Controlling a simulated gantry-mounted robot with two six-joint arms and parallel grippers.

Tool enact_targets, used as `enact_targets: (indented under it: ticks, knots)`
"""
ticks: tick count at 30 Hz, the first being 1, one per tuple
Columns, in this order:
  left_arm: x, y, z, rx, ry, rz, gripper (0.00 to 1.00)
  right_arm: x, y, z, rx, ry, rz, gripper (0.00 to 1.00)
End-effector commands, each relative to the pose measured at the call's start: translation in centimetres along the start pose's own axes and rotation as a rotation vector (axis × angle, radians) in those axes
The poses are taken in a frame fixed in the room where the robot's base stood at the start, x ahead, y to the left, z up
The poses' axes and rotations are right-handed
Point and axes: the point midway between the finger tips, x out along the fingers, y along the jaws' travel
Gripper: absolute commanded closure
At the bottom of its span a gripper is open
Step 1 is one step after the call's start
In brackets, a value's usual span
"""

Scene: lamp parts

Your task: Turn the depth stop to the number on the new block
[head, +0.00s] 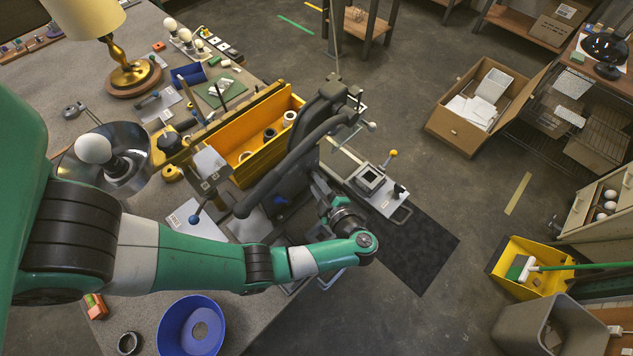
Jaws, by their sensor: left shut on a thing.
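My left gripper (320,190) reaches up and left from its wrist, against the side of a dark press-like machine (290,165). It is shut on a small part there, which seems to be the depth stop; the part is mostly hidden by the fingers and dark shapes. A square grey block with a dark centre (370,178) sits on the light plate right of the machine. I cannot read a number on it. My right gripper is out of view.
A yellow bin (245,150) stands left of the machine. A lever with a yellow knob (393,153) and a black knob (399,188) stick up by the plate. A blue bowl (192,325) and a dark ring (128,343) lie below my arm.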

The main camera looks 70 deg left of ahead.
Motion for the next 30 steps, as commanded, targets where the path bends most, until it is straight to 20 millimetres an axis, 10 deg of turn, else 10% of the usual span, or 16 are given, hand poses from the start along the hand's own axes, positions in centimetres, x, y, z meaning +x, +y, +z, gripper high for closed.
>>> enact_targets:
  ticks: [11, 12, 17, 30]
  knots:
    - [0.25, -0.48, 0.14, 0.005, -0.002, -0.005, 1.00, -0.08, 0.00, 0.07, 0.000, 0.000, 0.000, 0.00]
    - [0.25, -0.48, 0.14, 0.005, -0.002, -0.005, 0.79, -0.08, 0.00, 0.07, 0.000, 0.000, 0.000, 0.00]
    - [0.22, -0.37, 0.12, 0.003, -0.002, -0.004, 0.53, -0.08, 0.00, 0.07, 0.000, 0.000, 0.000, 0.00]
    - [0.03, -0.13, 0.04, -0.001, -0.001, -0.001, 0.53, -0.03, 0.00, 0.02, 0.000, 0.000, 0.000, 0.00]
